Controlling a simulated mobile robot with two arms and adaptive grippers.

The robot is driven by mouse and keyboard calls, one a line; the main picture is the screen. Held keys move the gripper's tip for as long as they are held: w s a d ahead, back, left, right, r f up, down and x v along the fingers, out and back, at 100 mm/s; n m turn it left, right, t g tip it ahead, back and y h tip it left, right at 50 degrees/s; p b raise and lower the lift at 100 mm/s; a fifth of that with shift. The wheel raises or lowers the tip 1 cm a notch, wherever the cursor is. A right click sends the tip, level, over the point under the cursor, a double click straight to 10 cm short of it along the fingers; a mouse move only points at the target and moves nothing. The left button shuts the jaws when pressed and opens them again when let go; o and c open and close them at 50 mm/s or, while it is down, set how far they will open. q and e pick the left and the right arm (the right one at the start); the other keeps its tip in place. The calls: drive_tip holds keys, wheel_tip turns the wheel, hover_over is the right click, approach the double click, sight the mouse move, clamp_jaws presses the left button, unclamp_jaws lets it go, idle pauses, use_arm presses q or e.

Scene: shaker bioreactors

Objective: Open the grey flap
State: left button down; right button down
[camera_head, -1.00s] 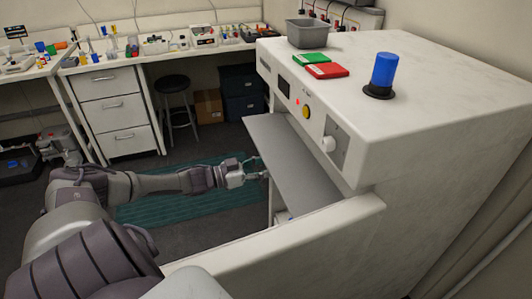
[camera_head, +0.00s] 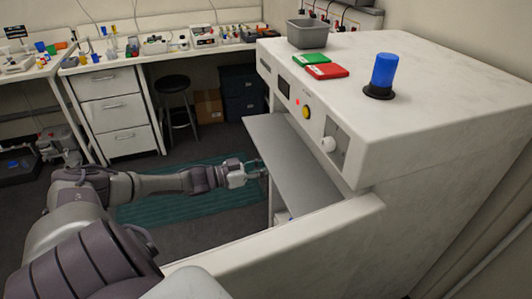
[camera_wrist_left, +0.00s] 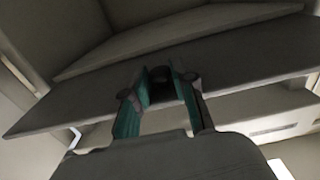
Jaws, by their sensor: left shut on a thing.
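The grey flap (camera_head: 292,158) is a flat panel on the front of the white machine, raised and sticking out below the control panel. My left gripper (camera_head: 257,171) is at the flap's outer edge. In the left wrist view the flap (camera_wrist_left: 245,65) crosses the picture. The teal-padded fingers of my left gripper (camera_wrist_left: 160,88) are on either side of a small dark part (camera_wrist_left: 160,73) at the flap's edge, and the gripper is shut on it. The exact contact is partly hidden. My right gripper is not in view.
A low white wall (camera_head: 300,235) stands in front. A stool (camera_head: 175,85) and benches are behind.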

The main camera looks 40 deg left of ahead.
sight(266, 160)
use_arm(q)
wheel_tip(266, 160, up, 3)
drive_tip(key=p, duration=0.2)
drive_tip(key=shift+w+a+p, duration=0.1)
drive_tip(key=shift+p, duration=0.25)
drive_tip(key=c, duration=0.9)
unclamp_jaws()
drive_tip(key=shift+c, duration=0.2)
drive_tip(key=shift+f, duration=0.1)
drive_tip(key=shift+s+a, duration=0.1)
drive_tip(key=shift+s, duration=0.2)
drive_tip(key=v, duration=1.1)
drive_tip(key=shift+s, duration=0.25)
drive_tip(key=shift+a, duration=0.1)
